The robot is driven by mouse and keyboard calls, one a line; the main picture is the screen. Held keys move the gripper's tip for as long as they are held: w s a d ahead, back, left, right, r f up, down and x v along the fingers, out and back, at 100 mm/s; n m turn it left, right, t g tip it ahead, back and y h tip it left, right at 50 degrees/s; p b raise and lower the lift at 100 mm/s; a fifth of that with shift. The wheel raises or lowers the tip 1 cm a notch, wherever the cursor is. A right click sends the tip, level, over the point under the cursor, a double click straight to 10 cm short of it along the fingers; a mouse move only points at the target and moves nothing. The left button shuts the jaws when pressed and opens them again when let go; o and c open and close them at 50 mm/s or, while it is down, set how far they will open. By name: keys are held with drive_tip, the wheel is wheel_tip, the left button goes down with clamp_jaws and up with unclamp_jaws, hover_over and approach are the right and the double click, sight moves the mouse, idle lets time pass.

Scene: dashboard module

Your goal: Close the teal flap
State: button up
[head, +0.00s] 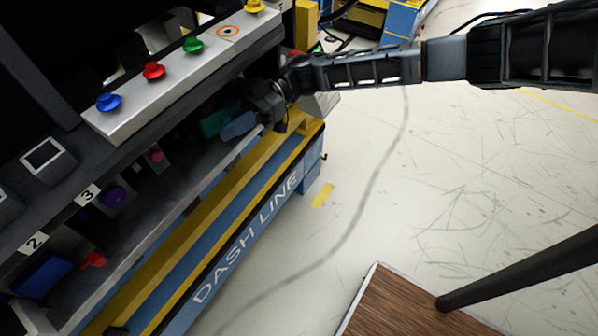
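A teal panel (213,123), which looks like the flap, shows in the shaded lower bay of the dashboard module. Only a small part of it is visible under the overhanging ledge, so its angle is hard to tell. A grey-blue rounded piece (238,126) lies just to its right, between it and my gripper. My gripper (268,105) is at the right end of the bay, with my arm coming in from the upper right. It is close to the grey-blue piece, but I cannot tell whether they touch. Its fingers are dark and small, and their opening is not clear.
A sloped silver panel (120,128) carries blue, red, green and yellow knobs above the bay. A purple knob (115,196), a red piece (93,259) and a blue block (42,275) sit lower left. The floor right of the yellow-and-blue base (245,235) is mostly clear.

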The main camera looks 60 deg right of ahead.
drive_tip(key=shift+w+d+r, duration=0.1)
drive_tip(key=shift+w+r, duration=0.05)
drive_tip(key=shift+r, duration=0.15)
